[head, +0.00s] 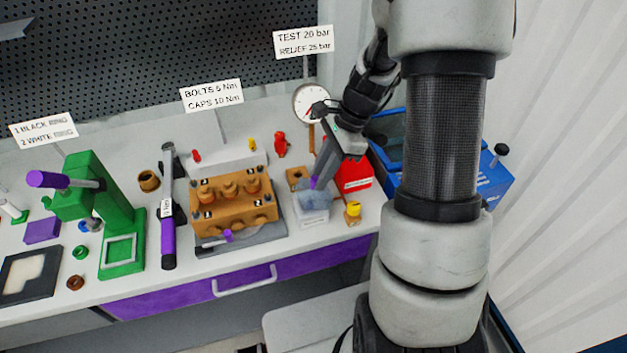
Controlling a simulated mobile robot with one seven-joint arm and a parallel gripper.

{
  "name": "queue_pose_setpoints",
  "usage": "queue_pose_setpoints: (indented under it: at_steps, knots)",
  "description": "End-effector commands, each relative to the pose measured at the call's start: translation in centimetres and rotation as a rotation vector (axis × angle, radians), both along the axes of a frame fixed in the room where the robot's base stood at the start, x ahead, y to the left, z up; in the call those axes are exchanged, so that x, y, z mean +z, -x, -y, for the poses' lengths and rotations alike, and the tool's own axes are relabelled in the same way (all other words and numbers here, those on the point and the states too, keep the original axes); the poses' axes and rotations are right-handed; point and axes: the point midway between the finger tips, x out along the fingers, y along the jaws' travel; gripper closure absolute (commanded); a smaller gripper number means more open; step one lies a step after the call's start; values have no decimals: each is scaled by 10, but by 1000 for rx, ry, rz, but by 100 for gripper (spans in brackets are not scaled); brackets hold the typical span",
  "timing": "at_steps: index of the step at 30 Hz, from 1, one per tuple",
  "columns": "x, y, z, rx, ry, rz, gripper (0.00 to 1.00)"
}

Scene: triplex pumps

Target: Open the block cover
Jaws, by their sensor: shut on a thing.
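A small pale box (312,214) with a grey-blue top (316,197) stands right of the bronze pump block (233,205). A small purple handle (313,183) stands up from its top. My gripper (318,174) points down at this handle and is shut on it. The fingertips are small here and partly hide the handle. The top appears to sit on the box; I cannot tell whether it is lifted or tilted. No label marks which part is the block cover. The pump block has several round caps on top and a purple-handled part (229,236) at its front.
A yellow-topped fitting (353,211) stands close right of the box. A red box (356,178) and a blue case (482,178) lie further right. A torque wrench (168,215) and green press (122,215) are left. The gauge (311,102) rises behind my gripper.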

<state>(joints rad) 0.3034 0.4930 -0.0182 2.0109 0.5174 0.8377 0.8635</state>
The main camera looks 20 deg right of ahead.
Motion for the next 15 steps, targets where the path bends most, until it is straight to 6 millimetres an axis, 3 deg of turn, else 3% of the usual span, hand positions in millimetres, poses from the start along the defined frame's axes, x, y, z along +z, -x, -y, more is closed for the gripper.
queue_pose_setpoints:
  at_steps: [11, 12, 15]
  knots:
    - [0, 1, 3, 3, -29, 0, 100]
    - [0, 1, 3, 3, -29, 0, 76]
    - [0, 1, 3, 2, -29, 0, 60]
